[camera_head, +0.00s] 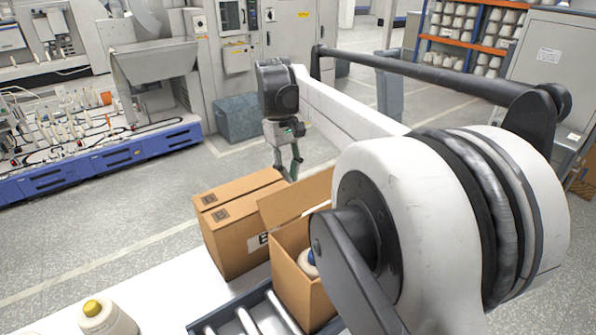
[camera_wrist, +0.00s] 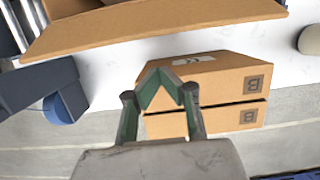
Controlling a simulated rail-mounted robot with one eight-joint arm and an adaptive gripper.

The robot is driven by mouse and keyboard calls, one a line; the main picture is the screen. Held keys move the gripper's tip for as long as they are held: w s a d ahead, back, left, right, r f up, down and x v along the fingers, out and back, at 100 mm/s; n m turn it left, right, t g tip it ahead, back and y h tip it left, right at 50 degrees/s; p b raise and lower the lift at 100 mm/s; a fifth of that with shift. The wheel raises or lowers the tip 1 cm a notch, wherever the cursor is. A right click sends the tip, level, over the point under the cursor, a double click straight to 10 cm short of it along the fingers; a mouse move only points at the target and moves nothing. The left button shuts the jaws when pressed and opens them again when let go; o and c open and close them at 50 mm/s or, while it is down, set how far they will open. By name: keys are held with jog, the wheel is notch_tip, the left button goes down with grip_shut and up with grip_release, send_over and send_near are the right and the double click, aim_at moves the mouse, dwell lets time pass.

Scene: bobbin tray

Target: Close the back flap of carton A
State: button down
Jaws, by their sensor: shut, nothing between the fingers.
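The open carton, which I take as carton A (camera_head: 290,283), stands right of the closed carton. A raised flap (camera_head: 293,198) stands up and leans outward along its far side; it also spans the top of the wrist view as a long brown flap (camera_wrist: 150,32). A white bobbin shows inside, and my arm hides the carton's right side. My gripper (camera_head: 291,174) is shut and empty, with its tips just behind the raised flap. In the wrist view my gripper (camera_wrist: 158,82) shows its fingertips together, apart from the flap in the picture.
A closed carton marked B (camera_head: 232,238) stands close to the left; it also shows in the wrist view (camera_wrist: 212,88). A bobbin with a yellow top (camera_head: 105,318) stands on the white table. Rollers (camera_head: 245,320) lie before the open carton.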

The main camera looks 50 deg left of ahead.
aim_at(312, 192)
jog(key=d+r, duration=0.1)
jog(key=d+r+p, duration=0.1)
jog(key=d, duration=0.1)
jog(key=shift+s+d, duration=0.2)
jog(key=shift+w+d, duration=0.1)
dwell(0.4)
